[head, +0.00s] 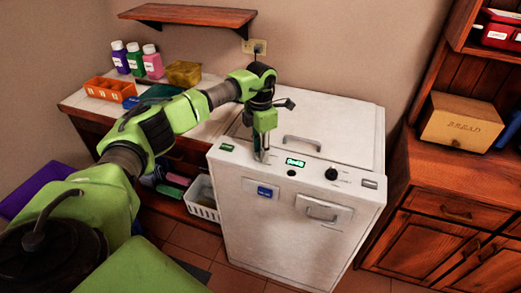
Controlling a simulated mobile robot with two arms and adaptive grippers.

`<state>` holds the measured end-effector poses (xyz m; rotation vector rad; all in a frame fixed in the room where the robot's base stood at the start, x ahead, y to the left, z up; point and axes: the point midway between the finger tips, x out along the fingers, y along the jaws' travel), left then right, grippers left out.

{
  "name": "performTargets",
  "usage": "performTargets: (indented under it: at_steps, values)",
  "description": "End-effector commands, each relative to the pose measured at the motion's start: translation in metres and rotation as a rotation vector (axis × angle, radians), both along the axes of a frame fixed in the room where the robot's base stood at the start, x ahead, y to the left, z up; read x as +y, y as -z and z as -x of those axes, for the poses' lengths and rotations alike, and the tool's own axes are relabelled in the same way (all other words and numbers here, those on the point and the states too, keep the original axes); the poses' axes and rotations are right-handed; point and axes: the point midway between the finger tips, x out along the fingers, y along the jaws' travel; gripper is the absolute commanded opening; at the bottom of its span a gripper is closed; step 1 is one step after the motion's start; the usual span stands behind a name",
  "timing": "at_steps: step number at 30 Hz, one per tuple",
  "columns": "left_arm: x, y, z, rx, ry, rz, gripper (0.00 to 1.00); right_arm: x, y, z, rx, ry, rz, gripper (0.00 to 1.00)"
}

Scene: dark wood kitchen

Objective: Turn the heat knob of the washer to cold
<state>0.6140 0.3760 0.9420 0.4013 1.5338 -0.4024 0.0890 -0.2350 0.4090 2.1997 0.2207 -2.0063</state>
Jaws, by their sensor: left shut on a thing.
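The white washer (285,228) stands against the wall in the middle of the head view. Its sloped top panel has a green-lit display (295,162), a small black button (291,173) and a black dial (331,174) to the right. My left gripper (261,155) reaches down onto the panel just left of the display. Its jaws are shut on the heat knob there, which the fingers hide. The knob's setting cannot be read. My right gripper is out of view.
A wooden counter (75,103) at left holds several bottles (136,60) and an orange tray (107,90). A white basket (203,199) sits beside the washer. At right is a cabinet (440,195) with a bread box (460,121). The washer's lid handle (302,142) rises behind the panel.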

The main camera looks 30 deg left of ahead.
Motion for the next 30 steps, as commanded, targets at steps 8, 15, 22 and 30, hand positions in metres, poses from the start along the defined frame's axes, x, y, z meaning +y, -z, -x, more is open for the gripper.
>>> performTargets:
  at_steps: [8,15,22,30]
  values:
    - [0.0004,-0.0014,-0.0006,-0.002,-0.263,0.0,0.05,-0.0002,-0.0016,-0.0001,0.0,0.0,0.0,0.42]
    - [0.0004,-0.0016,-0.0008,-0.002,-0.476,0.0,0.05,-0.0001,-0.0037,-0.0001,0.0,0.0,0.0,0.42]
    - [0.0003,-0.0016,-0.001,-0.003,-0.632,0.0,0.05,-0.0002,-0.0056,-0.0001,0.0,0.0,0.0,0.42]
    - [0.0003,-0.0016,-0.0012,-0.004,-0.736,0.001,0.05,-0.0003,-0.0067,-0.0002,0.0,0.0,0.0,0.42]
